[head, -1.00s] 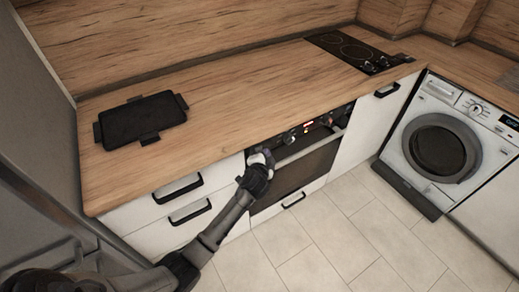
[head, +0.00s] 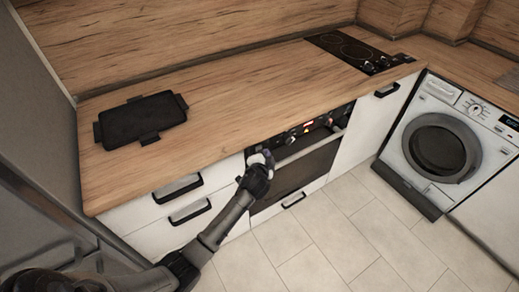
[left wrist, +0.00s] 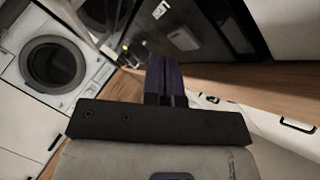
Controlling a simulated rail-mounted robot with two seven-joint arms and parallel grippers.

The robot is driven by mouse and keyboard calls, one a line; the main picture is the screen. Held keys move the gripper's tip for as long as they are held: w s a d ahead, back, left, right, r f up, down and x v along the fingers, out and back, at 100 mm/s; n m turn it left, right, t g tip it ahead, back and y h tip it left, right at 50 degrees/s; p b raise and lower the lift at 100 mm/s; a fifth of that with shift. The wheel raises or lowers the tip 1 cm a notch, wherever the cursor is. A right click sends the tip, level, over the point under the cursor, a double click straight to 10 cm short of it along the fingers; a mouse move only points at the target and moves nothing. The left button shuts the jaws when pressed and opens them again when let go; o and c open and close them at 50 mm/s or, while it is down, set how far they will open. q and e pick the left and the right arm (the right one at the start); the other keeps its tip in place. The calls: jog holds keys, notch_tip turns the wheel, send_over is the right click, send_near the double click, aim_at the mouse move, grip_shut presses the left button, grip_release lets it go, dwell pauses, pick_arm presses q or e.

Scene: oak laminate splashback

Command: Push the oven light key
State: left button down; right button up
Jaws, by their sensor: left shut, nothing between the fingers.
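The built-in oven (head: 305,172) sits under the worktop in the head view, with a dark control strip (head: 322,122) along its top edge. Knobs and a small glowing red-orange display (head: 308,125) show on the strip. The light key itself is too small to tell apart. My left gripper (head: 266,156) is shut and empty at the left end of the strip, close to the oven front. I cannot tell whether it touches. Its closed fingers (left wrist: 164,76) show in the left wrist view. My right gripper is not in view.
A black tray-like pan (head: 142,116) lies on the wooden worktop (head: 235,95). A hob (head: 350,50) is set in at the back right. Drawers with black handles (head: 190,212) are left of the oven. A washing machine (head: 440,148) stands right. The tiled floor is clear.

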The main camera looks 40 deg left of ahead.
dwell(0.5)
pick_arm(q)
jog(key=shift+a, duration=0.2)
jog(key=shift+w+a, duration=0.1)
jog(key=shift+a, duration=0.15)
dwell(0.3)
jog(key=shift+a, duration=0.15)
dwell(0.4)
jog(key=shift+d+p, duration=0.3)
jog(key=shift+d, duration=0.3)
